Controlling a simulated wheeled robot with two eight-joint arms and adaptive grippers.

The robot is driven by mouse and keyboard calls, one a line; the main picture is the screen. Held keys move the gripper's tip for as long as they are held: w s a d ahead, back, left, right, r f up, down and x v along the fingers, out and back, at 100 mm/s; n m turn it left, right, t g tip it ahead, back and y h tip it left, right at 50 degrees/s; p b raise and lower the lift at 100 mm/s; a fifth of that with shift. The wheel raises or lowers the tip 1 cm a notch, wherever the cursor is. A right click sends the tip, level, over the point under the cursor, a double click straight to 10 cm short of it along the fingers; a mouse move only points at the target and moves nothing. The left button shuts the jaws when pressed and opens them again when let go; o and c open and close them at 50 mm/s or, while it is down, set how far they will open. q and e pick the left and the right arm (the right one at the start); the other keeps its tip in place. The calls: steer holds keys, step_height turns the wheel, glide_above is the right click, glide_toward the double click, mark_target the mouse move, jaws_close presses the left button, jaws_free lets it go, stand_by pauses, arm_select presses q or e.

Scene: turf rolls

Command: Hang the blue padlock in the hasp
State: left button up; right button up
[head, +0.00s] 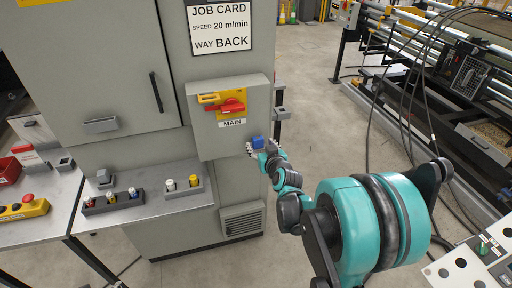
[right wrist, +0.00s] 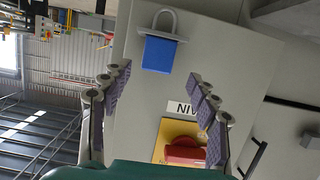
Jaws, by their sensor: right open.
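The blue padlock (head: 257,142) is at the lower edge of the grey switch box, below the MAIN label. In the right wrist view, where the label is upside down, its blue body (right wrist: 158,55) and grey shackle show beyond my fingertips. A grey bar (right wrist: 176,38) crosses where body and shackle meet; I cannot tell whether this is the hasp or a holder. My right gripper (head: 262,150) is open at the padlock in the head view. Its purple-padded fingers (right wrist: 160,85) are spread apart, with nothing between them. My left gripper is not in view.
The switch box (head: 198,103) carries a red handle (head: 232,106) on a yellow plate. A steel bench (head: 150,213) with several small parts stands left of it. Machinery and hanging cables (head: 385,105) are at the right. The floor between is clear.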

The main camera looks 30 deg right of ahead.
mark_target(259, 143)
steer(key=b+x, duration=0.1)
steer(key=x, duration=0.1)
steer(key=f+b+x, duration=0.1)
steer(key=x, duration=0.2)
steer(key=shift+w+d+f, duration=0.1)
steer(key=shift+d+f, duration=0.15)
steer(key=shift+w, duration=0.2)
steer(key=shift+r, duration=0.1)
steer(key=c, duration=1.3)
